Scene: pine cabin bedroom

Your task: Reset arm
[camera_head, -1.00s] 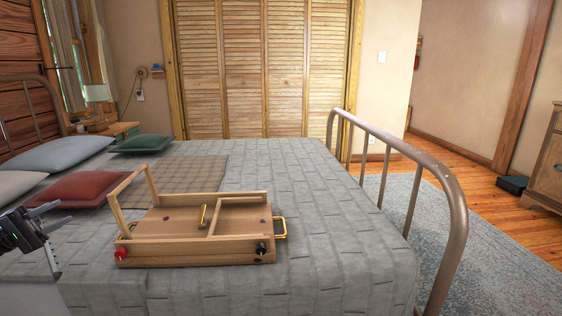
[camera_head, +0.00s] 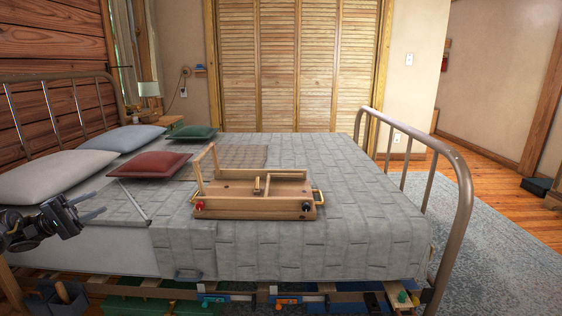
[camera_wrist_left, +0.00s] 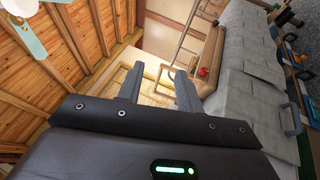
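My left gripper (camera_head: 94,207) comes in from the left in the head view, beside the near left part of the bed. Its two fingers are apart with nothing between them. The left wrist view also shows the two fingers (camera_wrist_left: 158,82) spread and empty. A wooden tray-like frame (camera_head: 238,214) with a raised wooden handle, a red knob and a black knob lies on the bed, well to the right of the gripper. It also shows in the left wrist view (camera_wrist_left: 211,58), beyond the fingers. My right gripper is not in view.
The bed (camera_head: 350,200) has a grey quilt and a metal footboard rail (camera_head: 462,180) on the right. Red (camera_head: 150,164) and green (camera_head: 190,133) pillows lie near the head end. Several tools sit on a low shelf (camera_head: 250,290) below the bed's near side.

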